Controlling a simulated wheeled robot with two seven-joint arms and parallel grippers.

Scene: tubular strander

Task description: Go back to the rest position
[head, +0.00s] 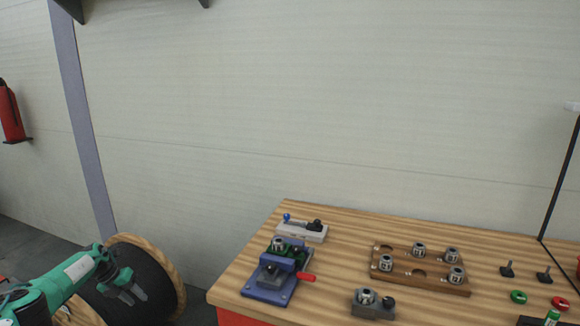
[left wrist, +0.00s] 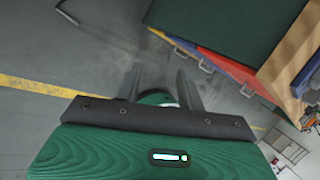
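My left gripper (head: 132,298) is at the lower left of the head view, to the left of the workbench and in front of a large dark reel with a wooden rim. In the left wrist view its two fingers (left wrist: 160,85) stand apart with a gap between them. A small pale and green round part shows low between the fingers, and I cannot tell what it is. No held object is visible. The fingers point at the grey floor. My right gripper is in neither view.
The wooden workbench (head: 345,222) holds a blue vise (head: 268,290), a grey clamp block (head: 302,231), a wooden holder (head: 415,282) with metal collets and a grey block (head: 372,305). The large reel (head: 166,268) stands left of the bench. A red extinguisher (head: 11,112) hangs on the wall.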

